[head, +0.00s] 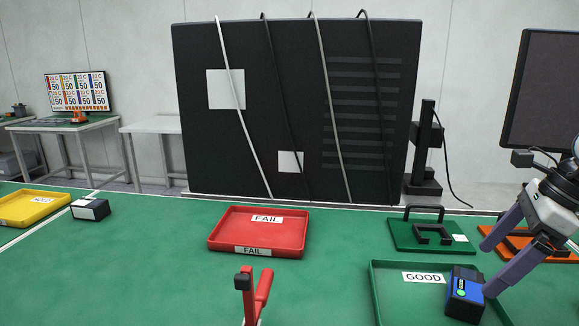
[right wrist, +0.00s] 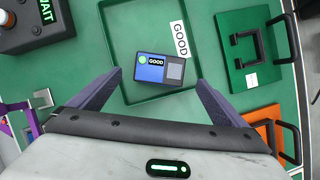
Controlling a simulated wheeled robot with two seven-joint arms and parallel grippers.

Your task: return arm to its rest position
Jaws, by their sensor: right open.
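My right gripper (head: 493,262) is at the right edge of the head view, over the right part of the green GOOD tray (head: 388,297). Its two fingers are spread wide and hold nothing. In the right wrist view the open fingertips (right wrist: 158,82) stand either side of a blue and black device (right wrist: 151,70) with a green light and a GOOD label. The device lies in the tray, and it also shows in the head view (head: 463,295), close to the lower finger. I cannot tell whether they touch. My left gripper is not in view.
A red FAIL tray (head: 222,239) lies empty mid-table. A green plate with a black handle (head: 398,238) and an orange one (head: 517,243) stand near the gripper. A red-handled clamp (head: 262,291) rises in front. A dark box marked WAIT (right wrist: 30,28) shows in the wrist view.

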